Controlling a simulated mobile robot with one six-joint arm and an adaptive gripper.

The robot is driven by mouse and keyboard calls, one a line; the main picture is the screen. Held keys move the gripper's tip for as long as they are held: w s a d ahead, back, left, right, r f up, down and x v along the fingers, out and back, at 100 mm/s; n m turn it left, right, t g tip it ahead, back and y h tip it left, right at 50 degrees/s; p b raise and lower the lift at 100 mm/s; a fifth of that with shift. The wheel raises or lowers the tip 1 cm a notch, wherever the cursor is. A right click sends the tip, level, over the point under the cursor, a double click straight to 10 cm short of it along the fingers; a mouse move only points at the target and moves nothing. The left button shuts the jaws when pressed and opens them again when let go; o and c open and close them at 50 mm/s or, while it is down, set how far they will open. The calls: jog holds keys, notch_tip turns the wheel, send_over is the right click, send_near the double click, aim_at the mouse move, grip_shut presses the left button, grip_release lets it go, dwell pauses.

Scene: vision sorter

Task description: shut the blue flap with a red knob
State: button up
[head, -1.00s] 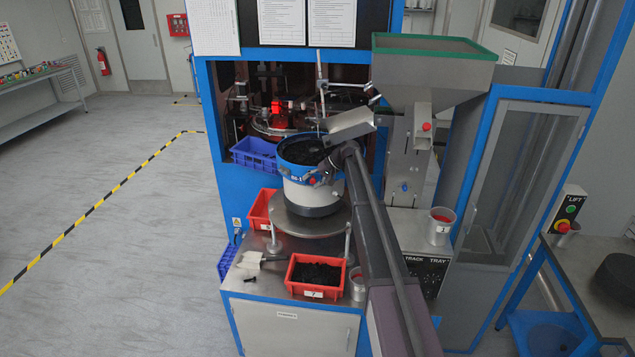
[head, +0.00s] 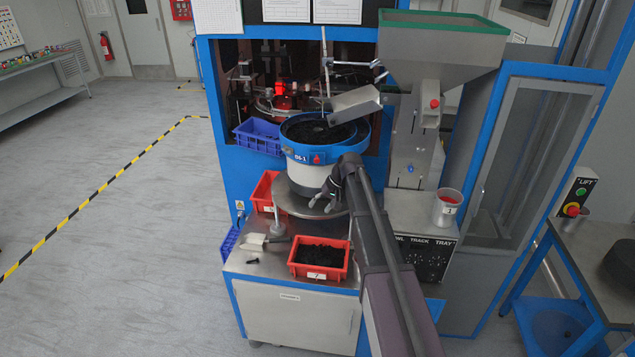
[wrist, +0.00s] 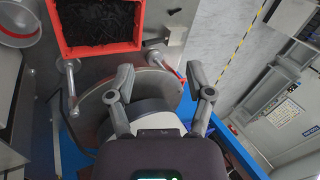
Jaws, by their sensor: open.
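The blue flap (head: 298,157), labelled DS-1, is on the front of the feeder bowl's blue rim in the head view. Its red knob (head: 316,160) faces front. The flap appears upright and level with the rim; I see no clear gap. My gripper (head: 326,198) is open and empty, below and slightly right of the knob, in front of the bowl's pale lower body (head: 306,177). It looks apart from the flap. In the wrist view my open gripper (wrist: 159,95) has both fingers spread over the round plate and bowl base; the flap cannot be made out there.
A red bin (head: 291,269) of black parts stands on the bench below, with a scoop (head: 255,242) to its left. A metal chute (head: 355,104) hangs above the bowl's right side. A cup (head: 436,212) stands right of my arm. Floor at left is clear.

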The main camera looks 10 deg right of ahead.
jog(key=s+d+f+h+b, duration=0.1)
jog(key=s+f, duration=0.3)
jog(key=s, duration=1)
jog(key=s+d+f+g+h+b, duration=0.1)
jog(key=s+f+h+b, duration=0.3)
jog(key=s, duration=1)
jog(key=shift+s+d+n, duration=0.3)
jog(key=shift+s+d, duration=0.1)
jog(key=shift+d, duration=0.05)
jog(key=shift+f, duration=0.1)
jog(key=shift+c, duration=0.7)
jog(key=shift+a, duration=0.1)
